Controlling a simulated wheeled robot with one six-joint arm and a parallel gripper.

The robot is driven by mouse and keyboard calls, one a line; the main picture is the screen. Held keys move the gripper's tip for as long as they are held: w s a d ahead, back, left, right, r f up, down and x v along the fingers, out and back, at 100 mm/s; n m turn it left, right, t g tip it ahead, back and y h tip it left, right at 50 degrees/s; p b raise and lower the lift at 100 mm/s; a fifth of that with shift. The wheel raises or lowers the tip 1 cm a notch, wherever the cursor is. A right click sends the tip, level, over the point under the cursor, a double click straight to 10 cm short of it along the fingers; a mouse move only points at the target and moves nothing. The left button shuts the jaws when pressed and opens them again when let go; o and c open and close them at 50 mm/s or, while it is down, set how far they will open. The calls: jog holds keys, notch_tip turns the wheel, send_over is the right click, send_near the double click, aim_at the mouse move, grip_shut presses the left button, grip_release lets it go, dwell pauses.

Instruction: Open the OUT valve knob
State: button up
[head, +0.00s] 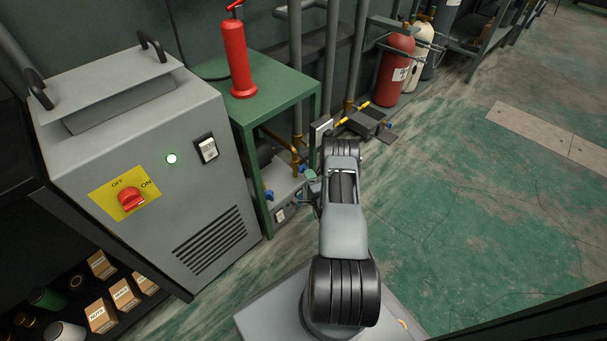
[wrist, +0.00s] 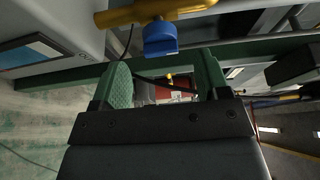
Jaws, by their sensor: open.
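A blue valve knob (wrist: 160,38) on a yellow pipe fitting (wrist: 150,10) shows at the top of the wrist view. My gripper (wrist: 165,82) is open, with its green-padded fingers spread apart and nothing held between them. The knob appears beyond the fingertips, above the gap between them in the picture, apart from both pads. In the head view, blue knobs (head: 269,194) show low beside the green table, near the end of my arm. My wrist hides part of that area.
A grey machine (head: 190,190) with a red switch (head: 132,199) is at left. Gas bottles (head: 394,70) stand at the back. Open floor (head: 480,220) lies to the right.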

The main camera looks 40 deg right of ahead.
jog(key=shift+b+x, duration=0.75)
jog(key=shift+x, duration=2)
jog(key=shift+a, duration=0.1)
jog(key=shift+c, duration=0.2)
jog(key=c, duration=0.9)
jog(key=shift+o, duration=0.2)
jog(key=shift+r+m, duration=0.15)
jog(key=shift+m, duration=0.25)
jog(key=m+g+y, duration=0.1)
jog(key=m, duration=0.2)
jog(key=shift+g+p, duration=0.3)
jog(key=shift+p, duration=0.1)
jog(key=o, duration=0.9)
